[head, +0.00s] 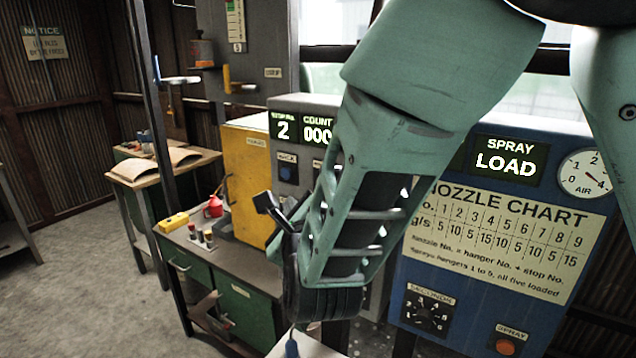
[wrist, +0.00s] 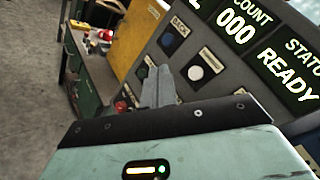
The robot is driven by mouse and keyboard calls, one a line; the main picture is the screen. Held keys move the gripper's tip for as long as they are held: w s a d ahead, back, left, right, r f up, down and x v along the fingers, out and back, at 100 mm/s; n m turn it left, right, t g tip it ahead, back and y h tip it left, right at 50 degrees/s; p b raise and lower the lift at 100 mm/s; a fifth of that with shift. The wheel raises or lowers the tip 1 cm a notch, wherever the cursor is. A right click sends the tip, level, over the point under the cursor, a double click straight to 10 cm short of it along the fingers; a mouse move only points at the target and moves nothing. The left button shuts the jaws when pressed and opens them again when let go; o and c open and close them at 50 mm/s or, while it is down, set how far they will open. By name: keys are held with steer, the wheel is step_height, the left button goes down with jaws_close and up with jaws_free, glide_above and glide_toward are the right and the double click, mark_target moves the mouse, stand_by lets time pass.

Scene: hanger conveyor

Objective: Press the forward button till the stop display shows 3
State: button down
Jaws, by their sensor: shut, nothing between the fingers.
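In the wrist view, a dark button (wrist: 169,40) sits below a BACK label. A white round button (wrist: 195,73) sits to its right, with a label too blurred to read; I cannot confirm it as the forward button. My gripper (wrist: 158,82) is shut and empty, its fingertips in front of the panel just left of the white button in the picture. I cannot tell whether they touch anything. In the head view my gripper (head: 266,203) shows left of my forearm, which hides much of the panel.
The count display (wrist: 237,27) reads 000 and the status display (wrist: 289,66) reads READY. A red button (wrist: 120,105) lies lower left on the panel. The spray display (head: 506,161) reads LOAD. A bench (head: 250,262) and yellow cabinet (head: 247,180) stand left of the console.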

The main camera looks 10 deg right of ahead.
steer(key=w+d+b, duration=0.1)
steer(key=w+d, duration=0.4)
steer(key=shift+w+d, duration=0.15)
steer(key=shift+w, duration=0.05)
steer(key=shift+w+d+f+b, duration=0.1)
steer(key=shift+w+d+b, duration=0.15)
steer(key=shift+b, duration=0.35)
stand_by(1.7)
